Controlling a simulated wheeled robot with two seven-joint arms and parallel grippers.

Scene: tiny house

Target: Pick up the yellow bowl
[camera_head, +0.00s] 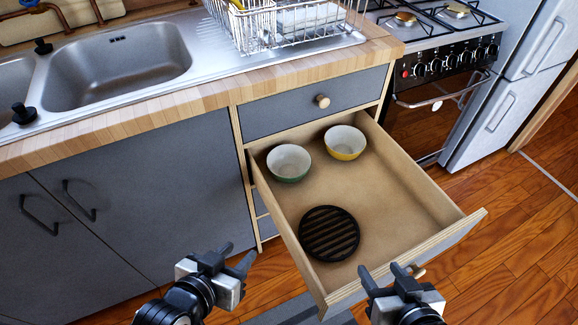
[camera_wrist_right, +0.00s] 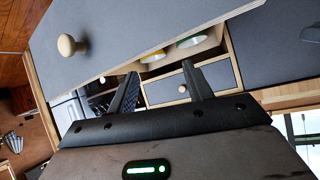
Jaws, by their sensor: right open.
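The yellow bowl (camera_head: 345,150), cream inside, stands upright in the back of the open drawer (camera_head: 400,205). Beside it on the left stands a green bowl (camera_head: 289,163). In the right wrist view a small part of the yellow bowl (camera_wrist_right: 153,57) shows past the drawer front. My right gripper (camera_head: 382,271) is open and empty at the drawer's front edge, well short of the bowl; its two fingers (camera_wrist_right: 160,76) are apart in the wrist view. My left gripper (camera_head: 238,255) is open and empty, outside the drawer to its left.
A black round trivet (camera_head: 329,233) lies in the drawer's front left. The closed drawer (camera_head: 315,103) with a round knob and the counter edge (camera_head: 200,100) overhang the back. The drawer's right half is clear. The stove (camera_head: 440,75) stands behind on the right.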

